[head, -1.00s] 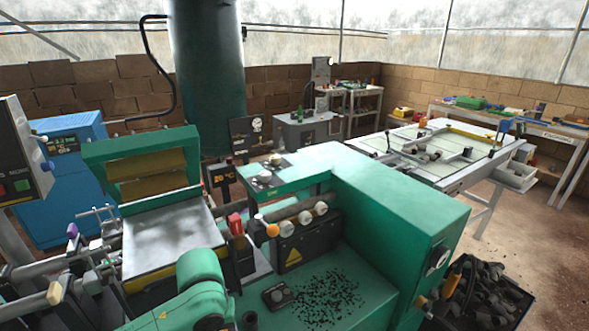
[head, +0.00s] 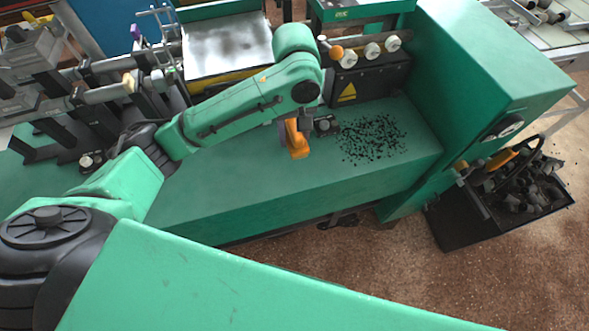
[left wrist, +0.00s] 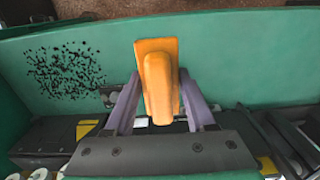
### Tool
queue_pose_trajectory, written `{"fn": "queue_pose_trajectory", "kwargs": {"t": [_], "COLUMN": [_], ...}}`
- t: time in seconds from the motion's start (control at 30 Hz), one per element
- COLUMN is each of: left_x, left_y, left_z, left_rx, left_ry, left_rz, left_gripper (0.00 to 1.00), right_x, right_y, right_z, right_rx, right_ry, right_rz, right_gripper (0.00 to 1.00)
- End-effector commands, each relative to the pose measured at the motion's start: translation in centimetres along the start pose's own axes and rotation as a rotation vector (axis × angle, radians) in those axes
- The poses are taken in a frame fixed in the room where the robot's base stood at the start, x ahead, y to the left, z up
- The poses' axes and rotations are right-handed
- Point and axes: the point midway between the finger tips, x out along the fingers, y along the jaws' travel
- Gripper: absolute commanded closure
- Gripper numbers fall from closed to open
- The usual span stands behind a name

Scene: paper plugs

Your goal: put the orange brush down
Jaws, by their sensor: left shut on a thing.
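The orange brush (head: 298,147) is between the fingers of my left gripper (head: 291,129), over the green machine bench (head: 225,195), just left of a patch of black bits (head: 372,138). In the left wrist view the brush (left wrist: 160,85) fills the space between the two purple-grey fingers (left wrist: 158,92), with its handle toward the camera. The gripper is shut on it. The brush's bristles are hidden, and I cannot tell whether it touches the bench. My right gripper is not in view.
A small black block with a knob (head: 325,125) stands close to the brush. A black panel with white knobs and an orange ball (head: 368,75) stands behind. A black bin of dark scraps (head: 520,190) is at the right. The bench front left of the brush is clear.

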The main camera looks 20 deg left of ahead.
Motion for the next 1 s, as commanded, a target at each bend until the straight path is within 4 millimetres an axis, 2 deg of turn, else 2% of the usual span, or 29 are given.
{"fn": "queue_pose_trajectory", "kwargs": {"t": [0.03, 0.2, 0.53, 0.63, 0.93, 0.97, 1.0], "left_x": [2.1, 7.4, 13.8, 14.9, 15.2, 15.3, 15.3], "left_y": [-0.1, -0.2, 0.0, 0.0, 0.0, 0.0, 0.0], "left_z": [0.1, 0.0, 0.0, 0.0, 0.0, 0.0, 0.0], "left_rx": [0.000, 0.001, 0.002, 0.004, 0.004, 0.004, 0.004], "left_ry": [-0.005, -0.001, 0.001, 0.002, 0.002, 0.002, 0.002], "left_rz": [-0.004, -0.006, -0.002, 0.000, 0.001, 0.001, 0.001], "left_gripper": [1.00, 1.00, 1.00, 1.00, 1.00, 0.41, 0.26], "right_x": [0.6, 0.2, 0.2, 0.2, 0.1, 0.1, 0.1], "right_y": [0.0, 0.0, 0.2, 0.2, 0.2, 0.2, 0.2], "right_z": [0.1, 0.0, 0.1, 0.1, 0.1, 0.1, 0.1], "right_rx": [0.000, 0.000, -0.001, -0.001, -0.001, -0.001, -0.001], "right_ry": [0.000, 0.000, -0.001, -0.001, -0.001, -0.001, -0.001], "right_rz": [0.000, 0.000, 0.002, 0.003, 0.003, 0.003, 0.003], "right_gripper": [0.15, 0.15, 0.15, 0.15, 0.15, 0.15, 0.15]}}
